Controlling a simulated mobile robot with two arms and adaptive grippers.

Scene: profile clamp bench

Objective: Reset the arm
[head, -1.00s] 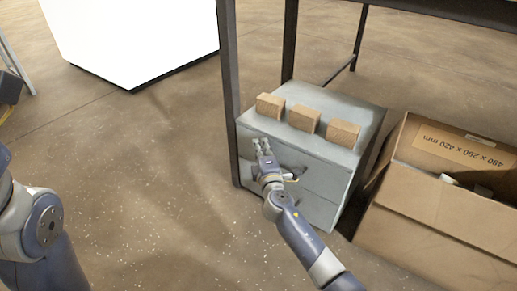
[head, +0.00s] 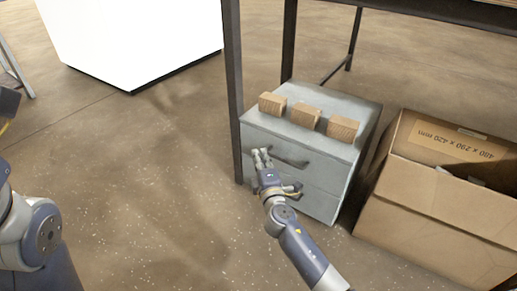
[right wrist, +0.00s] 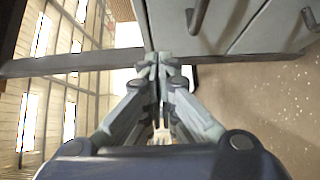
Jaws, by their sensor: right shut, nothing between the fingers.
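My right gripper (head: 262,157) is shut and empty. In the head view it overlaps the front of a grey two-drawer cabinet (head: 345,95), left of the upper drawer's dark handle (head: 291,161). Both drawers look shut. In the right wrist view the closed fingers (right wrist: 160,62) meet in the middle, with the cabinet front (right wrist: 235,30) and its handles above and to the right. Whether the fingertips touch the cabinet cannot be told. My left arm shows at the left edge of the head view; its gripper is out of the picture.
Three wooden blocks (head: 306,115) stand in a row on the cabinet. A dark table leg (head: 233,90) rises beside its left side. An open cardboard box (head: 440,215) stands at the right. A white block-shaped unit (head: 130,40) is behind. The floor at left is clear.

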